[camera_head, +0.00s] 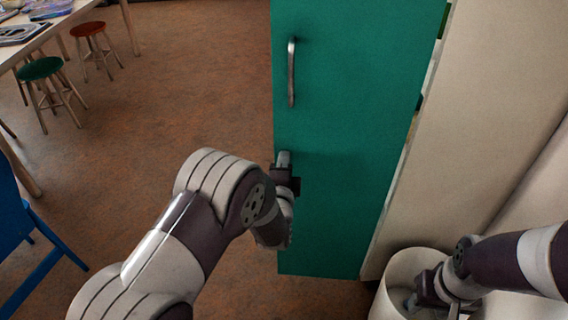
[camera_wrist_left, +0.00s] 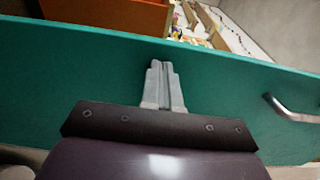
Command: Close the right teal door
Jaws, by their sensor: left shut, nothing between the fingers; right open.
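The teal door (camera_head: 345,110) stands ajar in the head view, with a narrow gap to the cabinet on its right. Its metal handle (camera_head: 291,73) is on the upper left. My left gripper (camera_head: 284,158) is shut and empty, with its fingertips at the door's left part, below the handle. In the left wrist view the shut fingers (camera_wrist_left: 162,72) lie over the teal door (camera_wrist_left: 90,85), near its top edge in that picture; the handle (camera_wrist_left: 290,110) is to the right. I cannot tell whether they touch the door. My right gripper (camera_head: 420,300) is low at the right, partly hidden by its wrist.
A white round bin (camera_head: 398,270) stands by my right gripper. The pale cabinet side (camera_head: 470,120) is right of the door. Stools (camera_head: 42,69), a table and a blue chair (camera_head: 20,220) are at the left. Brown floor lies open between.

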